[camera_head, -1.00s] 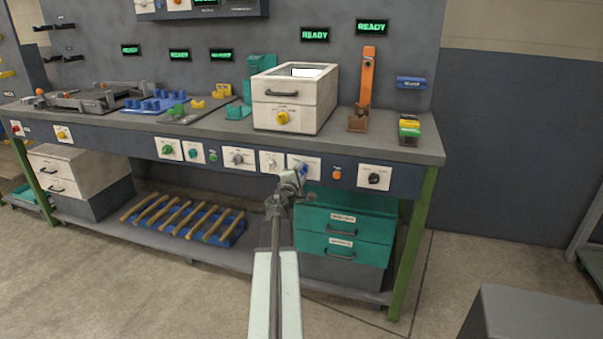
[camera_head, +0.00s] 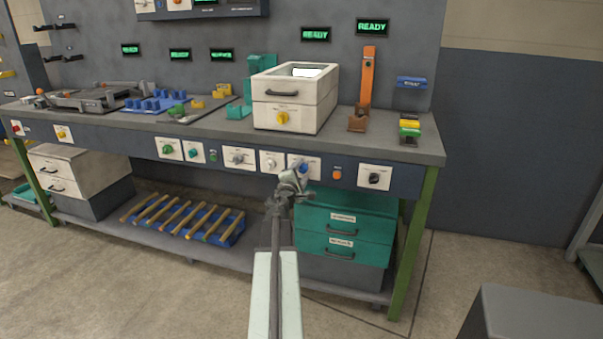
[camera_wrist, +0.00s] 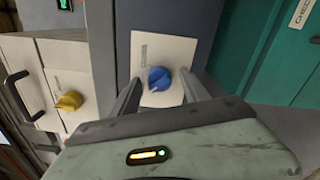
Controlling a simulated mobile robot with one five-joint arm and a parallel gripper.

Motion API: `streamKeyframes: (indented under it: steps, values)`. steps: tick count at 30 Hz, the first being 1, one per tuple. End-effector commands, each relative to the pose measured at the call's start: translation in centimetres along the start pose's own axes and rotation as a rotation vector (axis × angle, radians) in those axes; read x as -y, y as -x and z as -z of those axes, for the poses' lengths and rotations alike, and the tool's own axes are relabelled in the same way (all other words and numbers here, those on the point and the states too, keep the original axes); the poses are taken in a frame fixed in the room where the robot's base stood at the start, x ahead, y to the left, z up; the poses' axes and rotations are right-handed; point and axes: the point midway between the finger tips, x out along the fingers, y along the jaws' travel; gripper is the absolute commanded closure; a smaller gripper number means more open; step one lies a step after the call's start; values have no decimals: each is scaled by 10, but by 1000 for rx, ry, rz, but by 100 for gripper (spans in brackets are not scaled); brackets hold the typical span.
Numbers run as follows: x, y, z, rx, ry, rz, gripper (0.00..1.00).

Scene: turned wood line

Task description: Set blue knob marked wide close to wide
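The blue knob (camera_wrist: 158,78) sits on a white plate (camera_wrist: 150,48) with small lettering I cannot read. In the head view the knob (camera_head: 304,168) shows only partly on the bench's front panel, behind my gripper (camera_head: 294,180). In the wrist view my two grey fingers are spread apart, one on each side of the knob. A gap shows between the knob and each finger. My gripper is open and holds nothing. The pointer direction of the knob is hard to tell.
A white box with a yellow knob (camera_head: 283,118) stands on the bench above. Neighbouring plates carry a white knob (camera_head: 270,163), an orange button (camera_head: 337,174) and a black knob (camera_head: 374,178). Teal drawers (camera_head: 345,228) are below the panel. Open floor lies in front.

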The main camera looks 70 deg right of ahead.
Motion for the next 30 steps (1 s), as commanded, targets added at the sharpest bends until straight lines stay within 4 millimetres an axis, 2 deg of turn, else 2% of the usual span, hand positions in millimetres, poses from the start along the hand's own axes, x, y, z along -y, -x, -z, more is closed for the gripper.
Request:
streamKeyframes:
  steps: [8,11,18,21,30]
  values:
    - [0,6,0,0,0,0,46]
    - [0,19,-1,-1,0,0,46]
    - [0,67,-1,-1,0,-1,46]
    - [0,78,-1,0,0,0,46]
    - [0,78,-1,1,0,0,46]
